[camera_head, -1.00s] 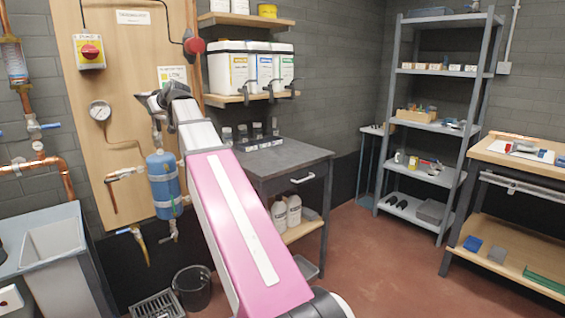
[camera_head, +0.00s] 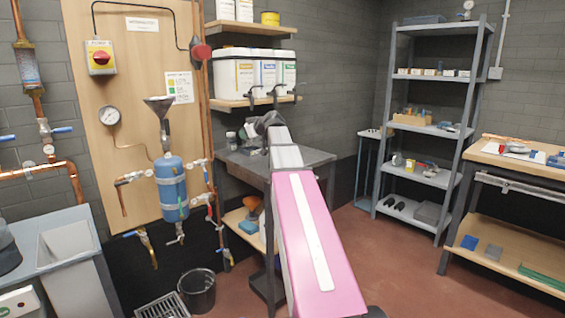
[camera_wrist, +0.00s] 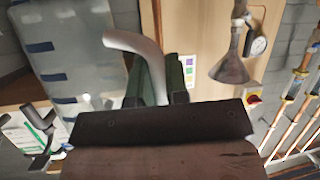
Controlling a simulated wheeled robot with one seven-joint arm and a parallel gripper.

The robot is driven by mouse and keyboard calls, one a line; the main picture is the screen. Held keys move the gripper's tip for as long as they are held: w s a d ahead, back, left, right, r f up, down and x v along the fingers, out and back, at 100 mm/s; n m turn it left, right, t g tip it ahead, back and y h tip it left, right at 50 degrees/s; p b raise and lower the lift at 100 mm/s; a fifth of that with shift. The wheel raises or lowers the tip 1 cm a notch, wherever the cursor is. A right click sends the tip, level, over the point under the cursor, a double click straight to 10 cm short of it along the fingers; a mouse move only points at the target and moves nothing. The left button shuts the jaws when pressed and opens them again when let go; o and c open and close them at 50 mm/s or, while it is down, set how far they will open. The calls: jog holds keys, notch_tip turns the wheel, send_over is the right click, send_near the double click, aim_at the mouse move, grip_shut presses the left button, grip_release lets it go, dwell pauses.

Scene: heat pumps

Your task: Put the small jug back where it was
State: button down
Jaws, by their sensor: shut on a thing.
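The small jug shows in the wrist view as a grey curved handle (camera_wrist: 146,52); most of it is hidden. My gripper (camera_wrist: 160,82) is shut on that handle, which runs between its two dark green fingers. In the head view my gripper (camera_head: 262,122) is above the dark grey bench (camera_head: 312,158), in front of the lower wall shelf. I cannot tell the jug apart from the gripper there, nor whether it touches the bench.
White containers with dark taps (camera_head: 232,78) stand on the lower wall shelf (camera_head: 222,104) close above my gripper. A small jar (camera_head: 231,140) stands on the bench's left part. A funnel (camera_head: 160,107) sits above a blue tank (camera_head: 170,186) on the wooden panel.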

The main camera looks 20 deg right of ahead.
jog(key=shift+w+d+f, duration=0.35)
jog(key=shift+d+f, duration=1.45)
jog(key=shift+d, duration=0.05)
jog(key=shift+w+d+f, duration=0.4)
jog(key=shift+d+f, duration=1.4)
jog(key=shift+d, duration=0.1)
jog(key=shift+w+d+f, duration=0.35)
jog(key=shift+d+f, duration=1.45)
jog(key=shift+d, duration=0.05)
jog(key=shift+f, duration=0.15)
jog(key=c, duration=1.1)
grip_release()
jog(key=shift+s+r, duration=0.2)
jog(key=shift+r, duration=0.05)
jog(key=v, duration=1.1)
jog(key=shift+s+d, duration=0.2)
jog(key=shift+s, duration=0.05)
